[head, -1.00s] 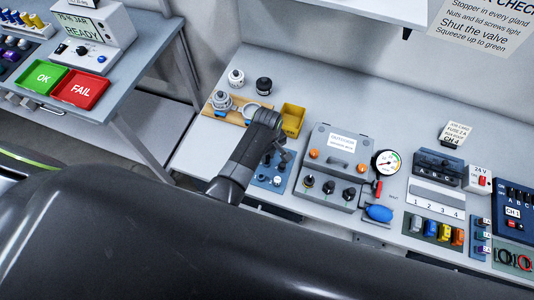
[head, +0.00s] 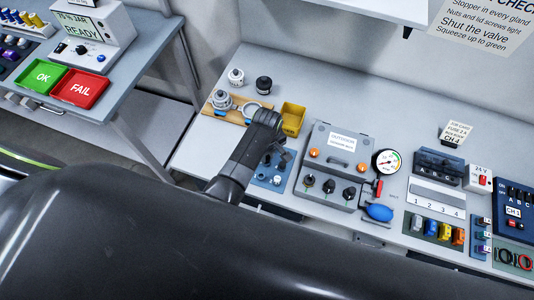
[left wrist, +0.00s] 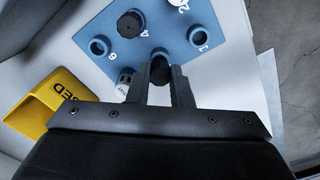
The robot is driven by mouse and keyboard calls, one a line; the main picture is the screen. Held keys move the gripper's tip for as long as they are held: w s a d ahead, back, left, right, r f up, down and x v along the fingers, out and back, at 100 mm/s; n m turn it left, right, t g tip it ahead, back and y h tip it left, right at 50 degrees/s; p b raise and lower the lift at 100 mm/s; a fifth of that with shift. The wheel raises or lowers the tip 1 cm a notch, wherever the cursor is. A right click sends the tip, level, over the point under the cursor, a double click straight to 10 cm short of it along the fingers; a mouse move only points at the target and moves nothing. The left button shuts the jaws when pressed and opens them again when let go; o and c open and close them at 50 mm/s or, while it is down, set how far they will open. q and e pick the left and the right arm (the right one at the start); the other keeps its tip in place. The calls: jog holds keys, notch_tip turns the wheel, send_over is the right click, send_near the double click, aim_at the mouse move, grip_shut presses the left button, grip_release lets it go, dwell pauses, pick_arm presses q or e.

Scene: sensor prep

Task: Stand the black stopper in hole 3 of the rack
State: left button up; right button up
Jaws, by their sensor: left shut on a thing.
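The blue rack (left wrist: 222,60) shows in the left wrist view with raised, numbered holes; it also shows in the head view (head: 262,180), partly behind my left arm. Another black stopper (left wrist: 130,24) stands by the 4. In the head view my left gripper (head: 283,158) is over the rack. My right gripper is not in view.
A yellow bin (left wrist: 58,90) stands close beside the rack. A grey box (head: 340,150) with knobs is right of the rack. A wooden board (head: 222,112) with metal parts is at the back left. Bare table (head: 330,95) lies behind the box.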

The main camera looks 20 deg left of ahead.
pick_arm(q)
jog(key=shift+f+b, duration=0.45)
jog(key=shift+f, duration=0.3)
dwell(0.5)
jog(key=o, duration=0.9)
jog(key=shift+o, duration=0.2)
jog(key=shift+r, duration=0.1)
jog(key=shift+r+p, duration=0.65)
jog(key=shift+r, duration=2.75)
jog(key=shift+a, duration=0.1)
